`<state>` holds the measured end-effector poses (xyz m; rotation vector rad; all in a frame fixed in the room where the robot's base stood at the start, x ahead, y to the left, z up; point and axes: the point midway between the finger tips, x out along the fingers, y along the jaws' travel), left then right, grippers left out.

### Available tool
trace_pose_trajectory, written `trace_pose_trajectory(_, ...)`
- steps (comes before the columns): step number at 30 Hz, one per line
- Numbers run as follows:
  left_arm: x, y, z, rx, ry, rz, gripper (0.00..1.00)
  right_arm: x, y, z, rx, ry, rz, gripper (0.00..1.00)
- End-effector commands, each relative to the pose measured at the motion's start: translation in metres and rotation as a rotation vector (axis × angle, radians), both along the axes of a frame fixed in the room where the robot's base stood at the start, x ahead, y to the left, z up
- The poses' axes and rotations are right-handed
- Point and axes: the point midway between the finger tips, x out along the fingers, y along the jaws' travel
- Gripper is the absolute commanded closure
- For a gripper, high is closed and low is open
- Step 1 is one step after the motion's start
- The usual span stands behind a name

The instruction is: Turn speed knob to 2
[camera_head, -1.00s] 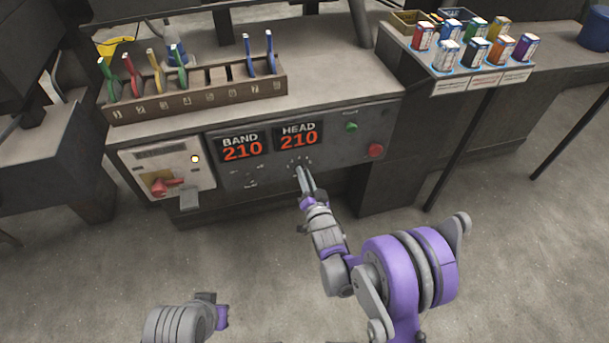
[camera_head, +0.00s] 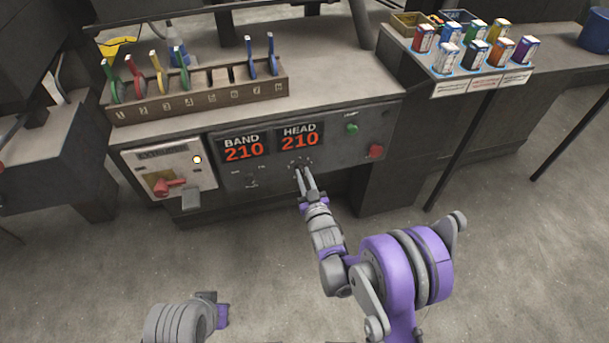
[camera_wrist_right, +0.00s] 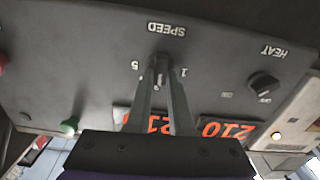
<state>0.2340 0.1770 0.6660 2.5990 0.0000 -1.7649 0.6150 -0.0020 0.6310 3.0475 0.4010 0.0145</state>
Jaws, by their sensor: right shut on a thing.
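The dark speed knob (camera_wrist_right: 160,72) sits on the grey control panel (camera_head: 222,180), below the HEAD display. In the right wrist view it appears upside down under the word SPEED, with a 5 to its left and a 1 to its right. My right gripper (camera_wrist_right: 159,64) is shut on the knob, one finger on each side. In the head view the right gripper (camera_head: 303,172) reaches the panel and covers part of the knob. I cannot read the knob's exact setting. Part of my left arm shows at the bottom, but no left fingers are visible.
The heat knob (camera_wrist_right: 264,84) is beside the speed knob. Red displays (camera_head: 244,151) read 210 for both BAND and HEAD. A green button (camera_head: 352,128) and a red button (camera_head: 375,151) are to the right. A red switch (camera_head: 169,186) is at the left.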

Motion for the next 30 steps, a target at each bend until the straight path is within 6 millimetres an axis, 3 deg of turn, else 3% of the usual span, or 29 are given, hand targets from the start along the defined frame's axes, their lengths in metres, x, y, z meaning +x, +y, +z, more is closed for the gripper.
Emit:
trace_pose_trajectory(15, -0.002, 0.000, 0.011, 0.000, -0.003, 0.000, 1.00, -0.001, 0.002, 0.000, -0.429, -0.114, 0.000, 1.00)
trace_pose_trajectory(30, -0.002, 0.000, 0.015, 0.000, -0.004, 0.000, 1.00, -0.001, 0.003, -0.002, -0.602, -0.160, 0.001, 1.00)
